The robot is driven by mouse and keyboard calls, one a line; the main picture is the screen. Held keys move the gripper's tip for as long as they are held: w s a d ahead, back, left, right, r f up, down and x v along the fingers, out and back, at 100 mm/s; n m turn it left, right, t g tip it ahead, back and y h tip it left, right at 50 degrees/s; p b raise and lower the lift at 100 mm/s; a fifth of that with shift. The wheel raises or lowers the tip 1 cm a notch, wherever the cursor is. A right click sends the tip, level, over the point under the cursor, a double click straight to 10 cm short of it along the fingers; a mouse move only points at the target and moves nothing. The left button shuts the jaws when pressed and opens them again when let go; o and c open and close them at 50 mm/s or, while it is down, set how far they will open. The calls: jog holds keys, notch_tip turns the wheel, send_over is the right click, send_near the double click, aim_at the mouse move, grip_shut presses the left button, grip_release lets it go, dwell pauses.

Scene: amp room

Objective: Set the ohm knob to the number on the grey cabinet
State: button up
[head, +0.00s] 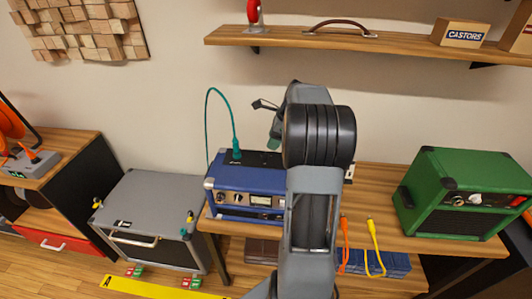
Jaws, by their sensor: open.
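The grey cabinet (155,198) stands on the floor at left, with a handle and a small dark label (122,224) on it. I cannot read a number there. The blue amp (230,184) sits on the wooden bench in the middle; its front panel (262,200) has a meter and small knobs. I cannot tell which is the ohm knob, and my arm covers the panel's right part. My gripper (274,138) shows only in part beside my wrist, above the blue amp's back, apart from the panel. It is open and holds nothing that I can see.
A teal cable (208,120) plugs into the blue amp's top. A green amp (465,180) stands on the bench at right. Orange (345,235) and yellow (374,245) cables hang at the bench front. A shelf (300,36) runs along the wall above. Yellow tape (150,289) marks the floor.

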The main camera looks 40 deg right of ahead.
aim_at(265, 154)
jog(key=shift+x, duration=3.45)
jog(key=shift+c, duration=0.2)
jog(key=c, duration=0.9)
